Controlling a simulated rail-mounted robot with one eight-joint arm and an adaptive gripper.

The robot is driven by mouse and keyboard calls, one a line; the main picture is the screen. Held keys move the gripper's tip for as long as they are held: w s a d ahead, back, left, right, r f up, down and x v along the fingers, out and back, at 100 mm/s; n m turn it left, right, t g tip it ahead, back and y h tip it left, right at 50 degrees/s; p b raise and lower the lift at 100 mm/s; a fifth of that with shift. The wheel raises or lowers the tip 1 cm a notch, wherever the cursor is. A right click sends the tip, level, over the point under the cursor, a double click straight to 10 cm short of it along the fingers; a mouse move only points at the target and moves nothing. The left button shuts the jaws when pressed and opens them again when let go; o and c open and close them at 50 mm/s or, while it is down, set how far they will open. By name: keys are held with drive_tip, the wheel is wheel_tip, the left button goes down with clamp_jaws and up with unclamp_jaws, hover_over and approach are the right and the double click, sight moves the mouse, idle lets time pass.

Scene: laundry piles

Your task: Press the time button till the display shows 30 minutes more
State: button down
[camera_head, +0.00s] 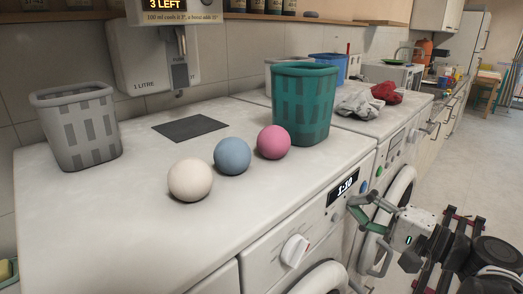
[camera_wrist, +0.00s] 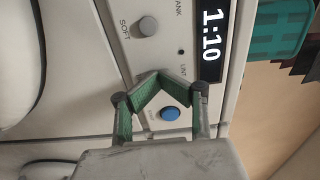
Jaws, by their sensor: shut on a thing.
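The washing machine's display (camera_head: 343,187) reads 1:10; it also reads 1:10 in the wrist view (camera_wrist: 211,38). A round blue button (camera_head: 365,185) sits right of the display on the front panel; it shows between my finger links in the wrist view (camera_wrist: 170,113). Its label is too small to read. My gripper (camera_wrist: 148,77) has its green-padded fingers drawn together, tips meeting close to the panel beside the blue button. In the head view my gripper (camera_head: 353,204) is at the panel just below the button.
A white dial (camera_head: 294,250) and a grey knob (camera_wrist: 146,26) are on the panel. Pale, blue and pink balls (camera_head: 274,142), a grey basket (camera_head: 78,127) and a teal basket (camera_head: 302,103) stand on top. A second machine with cloths (camera_head: 358,104) stands beyond.

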drive_tip(key=v, duration=0.8)
idle(0.4)
idle(0.7)
